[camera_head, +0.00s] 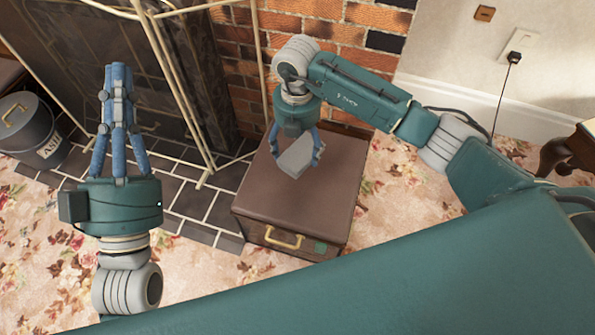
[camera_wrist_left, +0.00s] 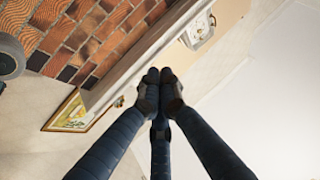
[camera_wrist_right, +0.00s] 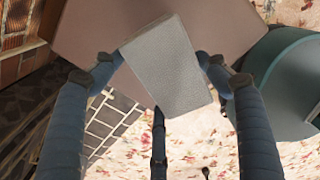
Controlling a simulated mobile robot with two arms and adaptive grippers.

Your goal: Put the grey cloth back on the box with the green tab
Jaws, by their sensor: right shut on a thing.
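The brown box (camera_head: 262,195) stands on the floor by the hearth, with a brass handle and a small green tab (camera_head: 320,247) on its front. Its brown lid also shows in the right wrist view (camera_wrist_right: 90,40). My right gripper (camera_head: 299,150) points down over the lid and is shut on the folded grey cloth (camera_head: 295,158). The cloth shows as a flat grey block between the fingers in the right wrist view (camera_wrist_right: 170,70). I cannot tell whether it touches the lid. My left gripper (camera_head: 117,72) points up, away from the box, its fingertips together and empty.
A dark lidded bucket (camera_head: 33,130) stands at the left. A brass-coloured fire guard (camera_head: 178,90) rises in front of the fireplace, close to the box. A wooden table leg (camera_head: 568,150) is at the far right. Floral carpet lies around the box.

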